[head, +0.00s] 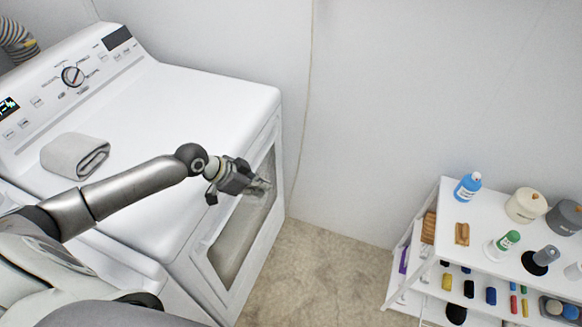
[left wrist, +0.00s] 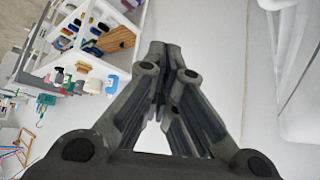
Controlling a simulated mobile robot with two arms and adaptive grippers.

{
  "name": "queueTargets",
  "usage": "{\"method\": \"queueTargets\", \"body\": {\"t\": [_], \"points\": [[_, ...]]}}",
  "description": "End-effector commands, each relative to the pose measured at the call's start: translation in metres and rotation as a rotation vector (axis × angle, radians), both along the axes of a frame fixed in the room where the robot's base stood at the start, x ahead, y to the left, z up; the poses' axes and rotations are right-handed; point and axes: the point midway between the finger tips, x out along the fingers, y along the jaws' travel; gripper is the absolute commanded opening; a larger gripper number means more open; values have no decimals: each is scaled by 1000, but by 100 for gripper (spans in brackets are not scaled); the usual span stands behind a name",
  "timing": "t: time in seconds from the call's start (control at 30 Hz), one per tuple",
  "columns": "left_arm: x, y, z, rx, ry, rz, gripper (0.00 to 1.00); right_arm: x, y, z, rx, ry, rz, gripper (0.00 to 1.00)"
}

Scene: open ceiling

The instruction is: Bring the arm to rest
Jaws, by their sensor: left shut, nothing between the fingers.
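My left arm reaches in from the left in the head view, across the white dryer (head: 215,95). My left gripper (head: 264,187) is in front of the dryer's glass door (head: 238,238), near its upper part. I cannot tell whether it touches the door. In the left wrist view the fingers of the left gripper (left wrist: 163,50) are together, with nothing between them. My right gripper is not in view.
A folded grey towel (head: 75,156) lies on the dryer top. A white shelf unit (head: 490,225) with a blue bottle (head: 467,187), lidded pots (head: 525,205) and small items stands at the right. The floor (head: 320,270) between dryer and shelf is clear.

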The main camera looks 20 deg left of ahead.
Motion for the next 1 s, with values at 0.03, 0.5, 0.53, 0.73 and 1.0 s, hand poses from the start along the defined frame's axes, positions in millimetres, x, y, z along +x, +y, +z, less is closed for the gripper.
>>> {"method": "queueTargets", "body": {"t": [0.03, 0.5, 0.53, 0.73, 1.0], "points": [[1, 1, 12, 3, -4, -1, 0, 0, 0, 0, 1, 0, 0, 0], [0, 0, 67, 0, 1, 1, 0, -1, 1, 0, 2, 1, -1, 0], [0, 0, 67, 0, 1, 1, 0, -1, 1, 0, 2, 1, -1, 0], [-11, -17, 55, 0, 18, -21, 0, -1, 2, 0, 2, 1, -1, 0], [-87, -101, 3, 27, 93, -51, 0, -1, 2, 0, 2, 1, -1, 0]]}}
